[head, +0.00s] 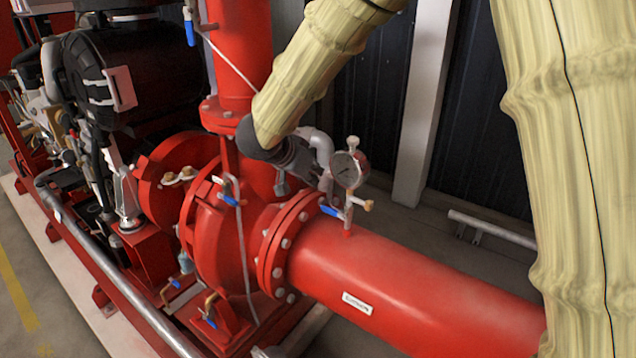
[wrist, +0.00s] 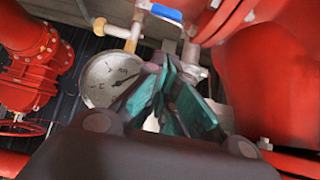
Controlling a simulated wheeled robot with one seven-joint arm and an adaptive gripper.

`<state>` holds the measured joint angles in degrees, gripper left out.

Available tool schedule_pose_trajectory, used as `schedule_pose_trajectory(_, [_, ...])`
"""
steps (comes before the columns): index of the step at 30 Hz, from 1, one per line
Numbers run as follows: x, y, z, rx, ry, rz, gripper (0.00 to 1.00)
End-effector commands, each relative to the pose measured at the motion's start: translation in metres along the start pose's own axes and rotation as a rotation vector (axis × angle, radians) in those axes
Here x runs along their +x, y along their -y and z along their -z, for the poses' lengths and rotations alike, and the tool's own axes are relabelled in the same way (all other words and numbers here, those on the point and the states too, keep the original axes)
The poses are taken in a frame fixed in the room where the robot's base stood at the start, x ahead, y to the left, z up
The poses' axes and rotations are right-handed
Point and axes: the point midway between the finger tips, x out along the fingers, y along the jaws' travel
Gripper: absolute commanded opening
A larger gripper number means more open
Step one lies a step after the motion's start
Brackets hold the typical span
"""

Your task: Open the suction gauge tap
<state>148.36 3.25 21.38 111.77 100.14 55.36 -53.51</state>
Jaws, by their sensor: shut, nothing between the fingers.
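The suction gauge (head: 350,169) is a round white dial on a short upright stem on the red suction pipe (head: 420,290). It also shows in the wrist view (wrist: 111,79). The tap's blue lever (head: 331,211) sits below the dial and points left, across the upright stem. In the wrist view the blue lever (wrist: 166,12) is at the top edge. My gripper (head: 318,172) is left of the dial and above the lever, apart from the lever. In the wrist view its teal-padded fingers (wrist: 168,70) are shut and empty, beside the dial; they partly hide the fittings behind.
The flange (head: 287,243) and pump casing (head: 215,220) are close on the left. A brass fitting (head: 368,205) juts right from the gauge stem.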

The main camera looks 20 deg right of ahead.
Motion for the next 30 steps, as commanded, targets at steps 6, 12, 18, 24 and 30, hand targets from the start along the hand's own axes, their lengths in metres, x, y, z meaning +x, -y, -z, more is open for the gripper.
schedule_pose_trajectory(6, [0.033,0.0,0.0,-0.003,-0.001,-0.003,0.0])
schedule_pose_trajectory(12, [0.066,0.0,0.0,-0.003,0.0,-0.002,0.0])
schedule_pose_trajectory(18, [0.095,0.0,-0.007,-0.006,-0.002,-0.002,0.0])
schedule_pose_trajectory(24, [0.11,0.001,-0.022,-0.003,-0.002,-0.001,0.0])
schedule_pose_trajectory(30, [0.116,0.001,-0.028,-0.002,-0.001,0.001,0.0])
